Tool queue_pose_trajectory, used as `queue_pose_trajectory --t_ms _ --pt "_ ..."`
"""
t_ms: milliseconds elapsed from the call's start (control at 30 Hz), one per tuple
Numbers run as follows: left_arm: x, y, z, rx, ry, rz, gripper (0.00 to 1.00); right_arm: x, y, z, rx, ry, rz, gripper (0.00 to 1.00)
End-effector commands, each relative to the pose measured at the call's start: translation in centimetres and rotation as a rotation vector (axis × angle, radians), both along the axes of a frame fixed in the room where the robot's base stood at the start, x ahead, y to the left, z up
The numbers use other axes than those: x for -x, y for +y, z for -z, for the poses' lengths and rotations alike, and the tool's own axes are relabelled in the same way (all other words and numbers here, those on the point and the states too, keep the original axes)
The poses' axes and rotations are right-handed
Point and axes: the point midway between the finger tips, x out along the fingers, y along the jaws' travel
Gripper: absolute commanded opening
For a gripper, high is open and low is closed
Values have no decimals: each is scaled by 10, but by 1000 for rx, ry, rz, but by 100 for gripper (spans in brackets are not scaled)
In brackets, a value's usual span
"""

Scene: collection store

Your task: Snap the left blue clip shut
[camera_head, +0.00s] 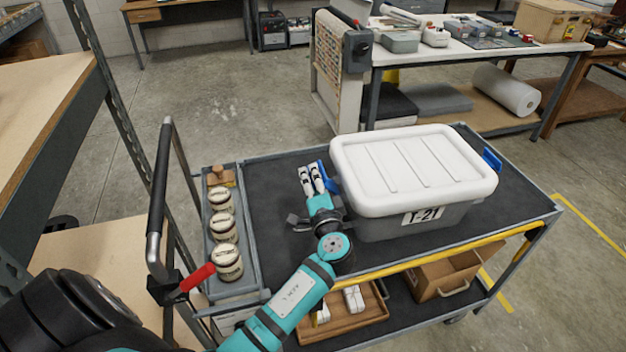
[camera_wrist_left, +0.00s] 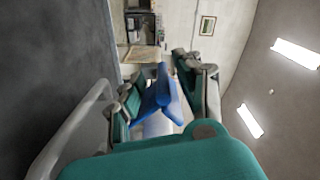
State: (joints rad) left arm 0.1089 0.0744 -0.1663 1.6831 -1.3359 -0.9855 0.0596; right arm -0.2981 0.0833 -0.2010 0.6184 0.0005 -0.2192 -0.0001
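A grey tub (camera_head: 385,222) with a white lid (camera_head: 412,168) and a "T-21" label stands on the cart's dark top. The left blue clip (camera_head: 327,176) is at the tub's left end and sticks out at an angle. It also shows in the left wrist view (camera_wrist_left: 162,92), in the space between the fingers. My left gripper (camera_head: 312,179) is beside this clip, its two pale fingertips pointing away from me. The fingers look apart; I cannot tell whether either touches the clip. Another blue clip (camera_head: 491,158) is at the tub's right end. My right gripper is not in view.
A grey tray (camera_head: 249,287) with several labelled jars (camera_head: 222,226) lies along the cart's left side. The cart's black handle (camera_head: 160,185) rises beyond it. A yellow strip (camera_head: 420,262) runs along the front edge. The cart's mat (camera_head: 270,200) is bare left of the gripper.

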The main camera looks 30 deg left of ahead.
Motion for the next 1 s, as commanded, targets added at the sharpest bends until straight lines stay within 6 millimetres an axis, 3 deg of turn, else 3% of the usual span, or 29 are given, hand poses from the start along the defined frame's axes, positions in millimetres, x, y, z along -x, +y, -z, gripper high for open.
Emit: queue_pose_trajectory --t_ms 533,1000 --pt "71 -74 2 3 5 2 35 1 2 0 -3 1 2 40" --pt "80 -84 1 1 4 2 33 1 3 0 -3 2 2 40"
